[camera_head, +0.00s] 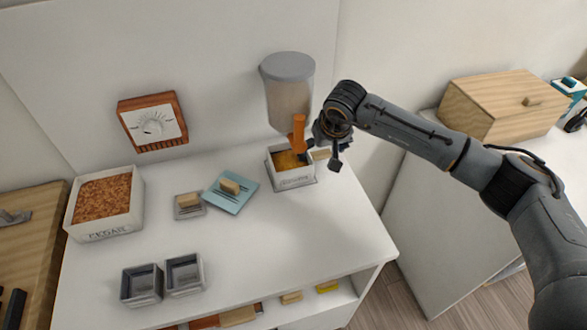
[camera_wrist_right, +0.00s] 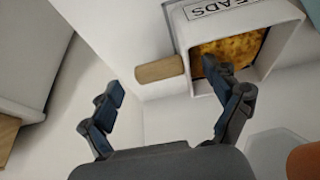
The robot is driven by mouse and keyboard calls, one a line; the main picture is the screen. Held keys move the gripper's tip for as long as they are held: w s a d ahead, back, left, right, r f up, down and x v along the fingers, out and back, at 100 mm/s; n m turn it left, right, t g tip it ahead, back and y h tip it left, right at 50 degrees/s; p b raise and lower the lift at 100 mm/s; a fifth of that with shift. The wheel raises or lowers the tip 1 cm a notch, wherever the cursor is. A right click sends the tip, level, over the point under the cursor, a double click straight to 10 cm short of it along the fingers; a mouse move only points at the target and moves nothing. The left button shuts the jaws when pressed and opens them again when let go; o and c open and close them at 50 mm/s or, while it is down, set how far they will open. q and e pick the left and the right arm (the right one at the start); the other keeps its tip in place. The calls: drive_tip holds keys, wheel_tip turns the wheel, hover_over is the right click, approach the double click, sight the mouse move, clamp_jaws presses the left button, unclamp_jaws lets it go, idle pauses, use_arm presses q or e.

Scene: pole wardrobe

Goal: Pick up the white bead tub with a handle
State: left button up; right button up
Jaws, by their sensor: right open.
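The white bead tub (camera_head: 292,182) stands upright at the back right of the white table, holding orange-yellow beads. Its lettered front also shows in the right wrist view (camera_wrist_right: 284,10). A short wooden handle (camera_wrist_right: 159,70) sticks out from its side. My right gripper (camera_head: 321,158) is open beside the tub at its handle side. In the right wrist view the handle lies between the two spread fingers (camera_wrist_right: 165,82), and one finger overlaps the tub's opening. Contact cannot be told. My left gripper is not in view.
A grey-lidded dispenser (camera_head: 288,85) with an orange lever (camera_head: 298,132) hangs just above the tub. A white bin of brown pellets (camera_head: 106,229), a blue board (camera_head: 231,203) and two grey trays (camera_head: 142,295) stand further left. The table's front right is clear.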

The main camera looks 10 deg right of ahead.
drive_tip(key=b+x, duration=0.1)
drive_tip(key=x, duration=0.1)
drive_tip(key=shift+w+a+f, duration=0.1)
drive_tip(key=shift+w+f, duration=0.1)
drive_tip(key=shift+f, duration=0.2)
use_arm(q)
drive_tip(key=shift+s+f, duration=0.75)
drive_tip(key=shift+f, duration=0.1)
use_arm(e)
drive_tip(key=shift+r, duration=0.1)
drive_tip(key=c, duration=1.6)
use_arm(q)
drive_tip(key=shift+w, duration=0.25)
use_arm(e)
drive_tip(key=shift+r, duration=0.1)
